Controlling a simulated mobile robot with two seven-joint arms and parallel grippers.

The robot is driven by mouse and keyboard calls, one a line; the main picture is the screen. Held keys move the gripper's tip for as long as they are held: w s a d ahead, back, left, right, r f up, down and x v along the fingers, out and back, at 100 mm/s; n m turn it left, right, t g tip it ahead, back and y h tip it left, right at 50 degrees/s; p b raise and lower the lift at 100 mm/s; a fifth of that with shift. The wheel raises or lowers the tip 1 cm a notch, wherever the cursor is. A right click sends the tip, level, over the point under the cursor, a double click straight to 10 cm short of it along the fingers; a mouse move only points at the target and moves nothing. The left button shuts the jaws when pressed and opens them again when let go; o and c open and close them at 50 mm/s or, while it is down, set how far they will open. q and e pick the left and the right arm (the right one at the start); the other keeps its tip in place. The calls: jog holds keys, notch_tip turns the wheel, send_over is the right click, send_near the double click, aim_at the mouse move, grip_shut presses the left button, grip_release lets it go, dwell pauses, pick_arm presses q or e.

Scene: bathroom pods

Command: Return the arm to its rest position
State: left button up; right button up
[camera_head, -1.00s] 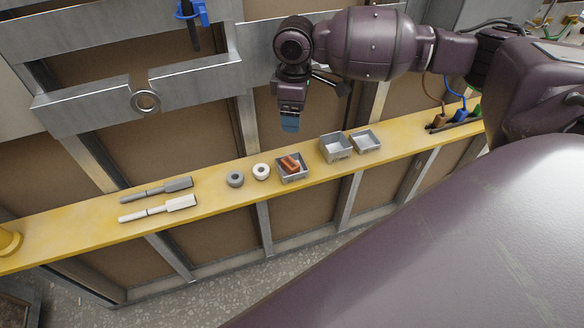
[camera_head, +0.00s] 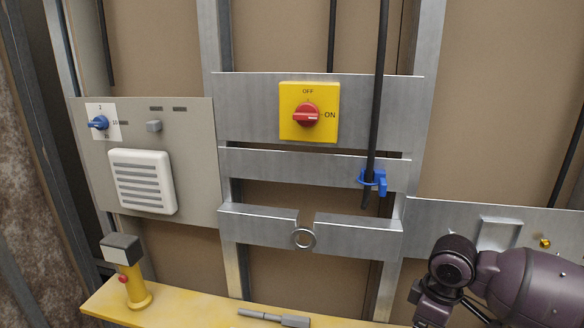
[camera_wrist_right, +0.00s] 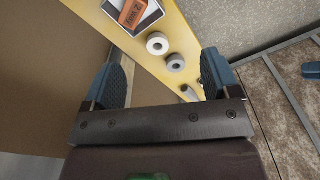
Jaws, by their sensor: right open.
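My right arm (camera_head: 520,285) comes in at the lower right of the head view, its dark purple wrist in front of the metal wall strips. Its fingertips are cut off by the bottom edge there. In the right wrist view my right gripper (camera_wrist_right: 160,82) is open, with blue pads set wide apart and nothing between them. Beyond it lie the yellow shelf (camera_wrist_right: 185,30), two round rings (camera_wrist_right: 157,43) and a small tray with an orange block (camera_wrist_right: 133,12). My left gripper is not in view.
The wall carries a yellow panel with a red switch (camera_head: 307,115), a grey panel with a blue knob (camera_head: 98,122), and a black cable in a blue clip (camera_head: 373,181). A yellow post (camera_head: 133,280) and a grey tool (camera_head: 275,318) are on the shelf.

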jog(key=s+a+f+m+t+y, duration=0.2)
jog(key=s+a+f, duration=0.6)
jog(key=s, duration=0.4)
jog(key=s+d+f+m+t+h, duration=0.1)
jog(key=s+d+m+h, duration=0.1)
jog(key=s+d+m, duration=0.35)
jog(key=s+d+f+m+h, duration=0.1)
jog(key=s+d+m+h, duration=0.15)
jog(key=s, duration=0.55)
jog(key=w+f+n+t+y, duration=0.1)
jog(key=w+f+t, duration=0.6)
jog(key=f, duration=0.3)
jog(key=shift+w+t+y, duration=0.3)
jog(key=shift+t+y, duration=0.05)
jog(key=shift+t, duration=0.35)
jog(key=shift+d, duration=0.1)
